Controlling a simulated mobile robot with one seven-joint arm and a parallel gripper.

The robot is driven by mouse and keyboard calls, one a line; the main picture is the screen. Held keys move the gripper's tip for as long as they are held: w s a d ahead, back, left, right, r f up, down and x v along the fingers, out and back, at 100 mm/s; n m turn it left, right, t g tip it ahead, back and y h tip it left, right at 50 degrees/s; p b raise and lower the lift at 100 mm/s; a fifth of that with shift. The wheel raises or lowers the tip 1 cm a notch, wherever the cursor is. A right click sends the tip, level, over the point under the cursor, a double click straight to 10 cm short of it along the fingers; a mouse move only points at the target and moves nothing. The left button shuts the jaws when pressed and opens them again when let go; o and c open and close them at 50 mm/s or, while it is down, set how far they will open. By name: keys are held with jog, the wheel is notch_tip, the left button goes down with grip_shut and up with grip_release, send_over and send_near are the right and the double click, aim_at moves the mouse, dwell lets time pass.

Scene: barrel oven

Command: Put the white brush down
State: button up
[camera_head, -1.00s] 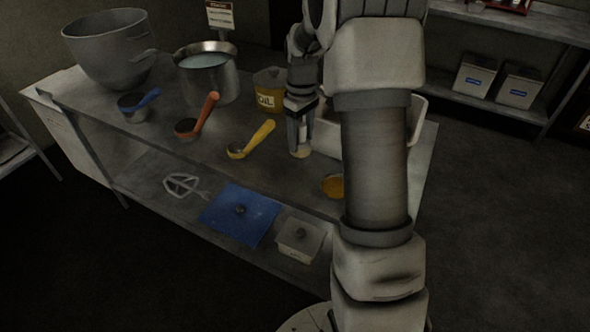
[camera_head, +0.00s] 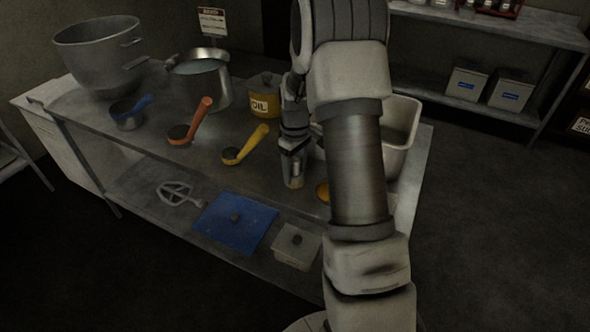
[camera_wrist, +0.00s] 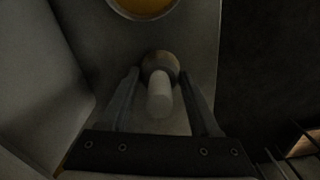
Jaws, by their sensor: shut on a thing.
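The white brush (camera_wrist: 160,97) has a pale cylindrical handle and a round tan end. In the wrist view it stands between the two fingers of my gripper (camera_wrist: 159,80), which is shut on it. In the head view my gripper (camera_head: 293,165) is over the front part of the metal table (camera_head: 215,165), right of the yellow ladle. The brush is small and dark there, and I cannot tell whether its lower end touches the tabletop.
A dish of orange contents (camera_wrist: 145,6) is close by, partly hidden by my arm in the head view. A white bin (camera_head: 399,135) stands behind my arm. A yellow ladle (camera_head: 246,146), orange ladle (camera_head: 190,122) and yellow oil pot (camera_head: 264,98) are to the left.

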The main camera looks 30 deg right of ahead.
jog(key=o, duration=1.2)
jog(key=shift+f, duration=0.1)
